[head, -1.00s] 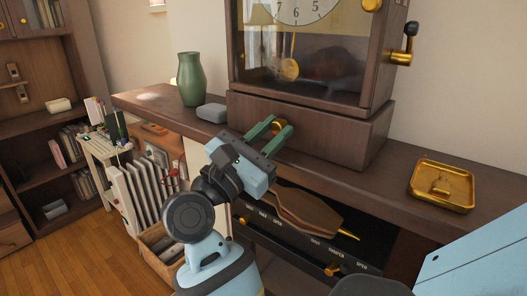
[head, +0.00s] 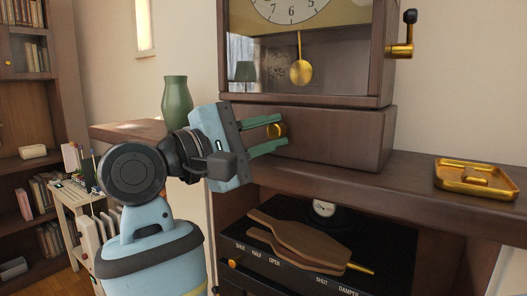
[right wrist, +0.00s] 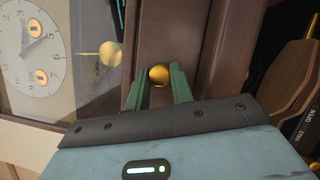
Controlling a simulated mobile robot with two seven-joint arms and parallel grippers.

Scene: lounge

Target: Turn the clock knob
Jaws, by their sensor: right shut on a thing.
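The brown wooden clock (head: 325,137) stands on the shelf, with a glass front, dial (head: 291,10) and brass pendulum (head: 301,73). A round brass knob (head: 277,130) sits on the front of its base. My right gripper (head: 284,132) has its green fingers on either side of the knob, one above the other in the head view, and is shut on it. The right wrist view shows the knob (right wrist: 158,75) between the fingertips. A brass crank with a black handle (head: 409,30) sticks out of the clock's right side. My left gripper is not in view.
A green vase (head: 176,105) stands left of the clock. A brass tray (head: 476,179) lies on the shelf to the right. Below are wooden paddle-shaped boards (head: 300,240) on a black panel with labels. A bookcase (head: 35,150) stands at the far left.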

